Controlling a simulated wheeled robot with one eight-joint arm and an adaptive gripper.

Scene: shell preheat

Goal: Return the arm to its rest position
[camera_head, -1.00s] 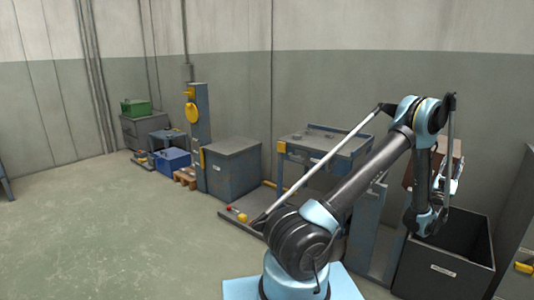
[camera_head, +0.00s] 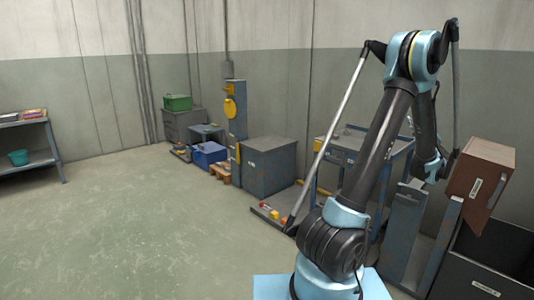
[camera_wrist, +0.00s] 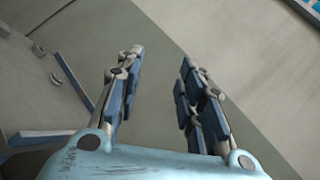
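My gripper (camera_wrist: 160,72) shows in the wrist view with its two blue-padded fingers apart and nothing between them. Behind the fingers are pale and dark wall or floor areas, and a grey metal surface (camera_wrist: 35,100) lies to the left. In the head view my arm stands on its light blue base, its upper link steep and its forearm folded down on the right. The fingers cannot be made out there.
A brown box (camera_head: 481,180) tilts above a dark open bin (camera_head: 478,278) close to my forearm. A blue-grey workbench (camera_head: 345,150) stands behind my arm. A grey cabinet (camera_head: 268,168) and a shelf (camera_head: 28,123) are further left. The floor at left is clear.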

